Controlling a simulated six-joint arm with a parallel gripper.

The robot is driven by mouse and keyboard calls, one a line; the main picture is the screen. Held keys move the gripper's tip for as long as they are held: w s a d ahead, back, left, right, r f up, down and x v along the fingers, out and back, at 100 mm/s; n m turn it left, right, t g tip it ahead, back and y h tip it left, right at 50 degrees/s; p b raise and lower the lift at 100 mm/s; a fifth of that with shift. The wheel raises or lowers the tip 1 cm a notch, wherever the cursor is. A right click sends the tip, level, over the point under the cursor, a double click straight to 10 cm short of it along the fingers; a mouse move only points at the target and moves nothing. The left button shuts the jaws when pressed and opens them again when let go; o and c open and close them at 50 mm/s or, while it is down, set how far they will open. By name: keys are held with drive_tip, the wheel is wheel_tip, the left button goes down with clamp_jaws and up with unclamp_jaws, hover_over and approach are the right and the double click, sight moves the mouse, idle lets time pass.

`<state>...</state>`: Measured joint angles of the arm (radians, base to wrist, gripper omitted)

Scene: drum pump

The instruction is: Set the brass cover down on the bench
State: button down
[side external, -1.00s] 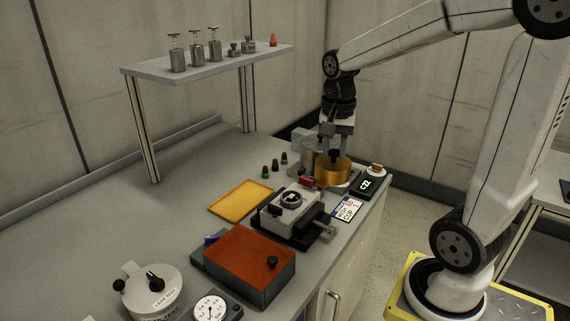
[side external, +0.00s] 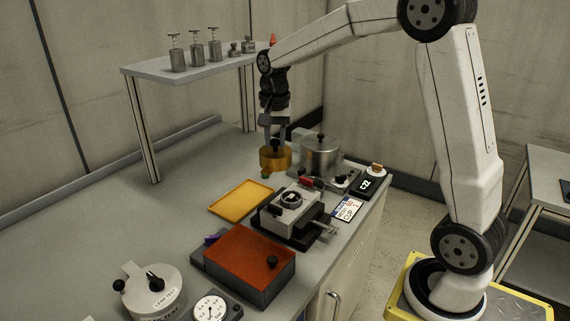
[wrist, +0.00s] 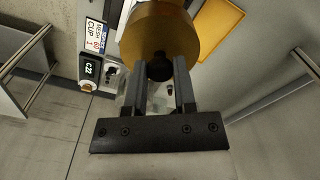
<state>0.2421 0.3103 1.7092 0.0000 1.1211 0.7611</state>
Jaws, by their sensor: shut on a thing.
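The brass cover (side external: 275,160) is a short round gold-coloured piece with a dark knob on top. My gripper (side external: 275,143) is shut on its knob and holds it upright. The cover appears to be in the air above the bench (side external: 120,225), behind the yellow tray; its exact height is hard to tell. In the wrist view the cover (wrist: 158,35) fills the top middle, with the knob between the two fingers of my gripper (wrist: 160,75).
A silver pot (side external: 321,158) stands right of the cover. The yellow tray (side external: 240,198), a vise-like fixture (side external: 292,208) and a red-topped box (side external: 243,263) lie in front. A raised shelf (side external: 205,68) holds metal weights at the back left. The bench left of the tray is clear.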

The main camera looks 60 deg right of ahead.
drive_tip(key=w+a+f+n, duration=0.2)
drive_tip(key=w+a+f, duration=0.5)
drive_tip(key=w, duration=0.3)
drive_tip(key=w+a+f+n, duration=0.2)
drive_tip(key=w+a+f, duration=0.5)
drive_tip(key=w+f, duration=0.2)
drive_tip(key=shift+w+a, duration=0.4)
drive_tip(key=shift+f, duration=0.25)
drive_tip(key=shift+f, duration=1.25)
drive_tip(key=shift+f, duration=2.05)
idle(2.2)
